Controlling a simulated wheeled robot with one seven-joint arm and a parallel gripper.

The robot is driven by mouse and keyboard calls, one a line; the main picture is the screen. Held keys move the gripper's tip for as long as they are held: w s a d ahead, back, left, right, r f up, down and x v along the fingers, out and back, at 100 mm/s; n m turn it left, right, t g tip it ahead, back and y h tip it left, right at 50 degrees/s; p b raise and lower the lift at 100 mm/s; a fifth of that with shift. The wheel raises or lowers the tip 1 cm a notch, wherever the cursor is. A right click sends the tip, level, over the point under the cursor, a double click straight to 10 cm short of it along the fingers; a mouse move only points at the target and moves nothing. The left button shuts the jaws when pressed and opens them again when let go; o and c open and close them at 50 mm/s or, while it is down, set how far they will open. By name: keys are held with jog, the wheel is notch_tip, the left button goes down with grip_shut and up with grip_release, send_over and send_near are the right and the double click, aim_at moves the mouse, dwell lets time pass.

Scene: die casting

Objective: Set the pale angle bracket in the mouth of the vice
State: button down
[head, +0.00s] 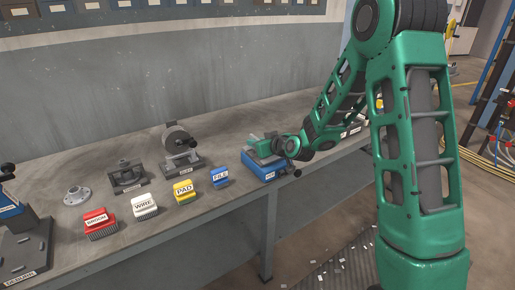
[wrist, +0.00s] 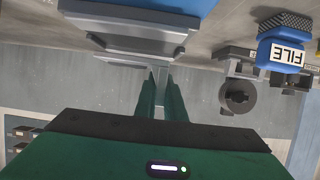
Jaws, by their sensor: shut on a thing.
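The vice (head: 264,172) has a blue base and grey jaws and stands on the bench near its front edge. In the wrist view its blue body and grey jaws (wrist: 135,45) fill the top middle. My gripper (head: 259,144) is over the vice in the head view. In the wrist view my gripper (wrist: 161,88) has its green fingers shut on the pale angle bracket (wrist: 160,74), a narrow light strip between the fingertips. The bracket's end lies close to the grey jaws. I cannot tell whether it is inside the mouth or touching. The fingers hide much of the bracket.
A blue FILE block (head: 220,177) stands left of the vice. Yellow PAD (head: 183,191), white WIRE (head: 144,206) and red BROOM-like (head: 99,223) brush blocks follow leftward. A grey fixture with a round drum (head: 180,143) stands behind. The wall runs along the bench's back.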

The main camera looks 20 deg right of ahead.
jog(key=shift+f, duration=0.95)
jog(key=c, duration=1.8)
grip_release()
jog(key=shift+f, duration=0.1)
jog(key=shift+c, duration=0.2)
jog(key=v, duration=1.2)
jog(key=shift+s, duration=0.15)
